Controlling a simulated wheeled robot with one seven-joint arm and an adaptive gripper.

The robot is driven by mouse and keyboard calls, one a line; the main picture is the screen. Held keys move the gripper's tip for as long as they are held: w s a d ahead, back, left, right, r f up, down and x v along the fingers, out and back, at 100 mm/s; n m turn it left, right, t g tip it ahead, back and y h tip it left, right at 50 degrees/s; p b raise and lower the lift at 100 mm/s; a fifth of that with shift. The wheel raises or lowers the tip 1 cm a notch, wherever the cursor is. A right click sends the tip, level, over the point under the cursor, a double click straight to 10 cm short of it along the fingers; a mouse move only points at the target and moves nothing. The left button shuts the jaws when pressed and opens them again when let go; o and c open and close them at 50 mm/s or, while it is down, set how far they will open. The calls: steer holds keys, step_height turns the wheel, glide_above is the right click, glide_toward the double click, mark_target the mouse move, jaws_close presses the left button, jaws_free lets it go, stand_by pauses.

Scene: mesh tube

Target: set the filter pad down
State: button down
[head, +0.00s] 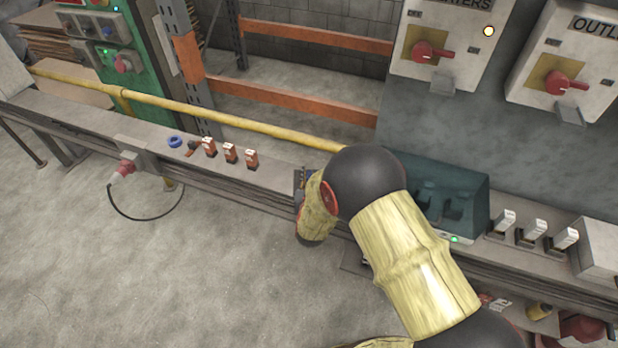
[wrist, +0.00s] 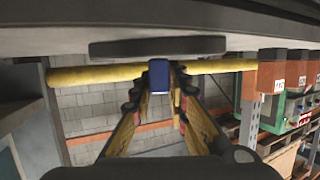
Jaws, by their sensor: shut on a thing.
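My gripper (wrist: 160,88) is shut on a small blue block, which I take to be the filter pad (wrist: 158,76), in the middle of the wrist view. The pad sits between the fingertips, its end close to a dark flat slab (wrist: 110,48) by the bench surface. I cannot tell whether pad and slab touch. In the head view my wrist is over the bench, and my arm hides most of the gripper and the pad. A little dark blue shows just left of the wrist there, too small to identify.
The narrow bench (head: 90,122) carries a blue ring (head: 175,141) and red-and-white switches (head: 230,153) left of my wrist. A yellow pipe (head: 220,117) runs behind. A teal housing (head: 470,203) and white-topped switches (head: 531,232) stand right. Bench between ring and far left is mostly clear.

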steer(key=shift+r, duration=0.1)
steer(key=shift+f, duration=0.2)
steer(key=c, duration=1.7)
jaws_free()
steer(key=shift+c, duration=0.2)
steer(key=shift+r, duration=0.15)
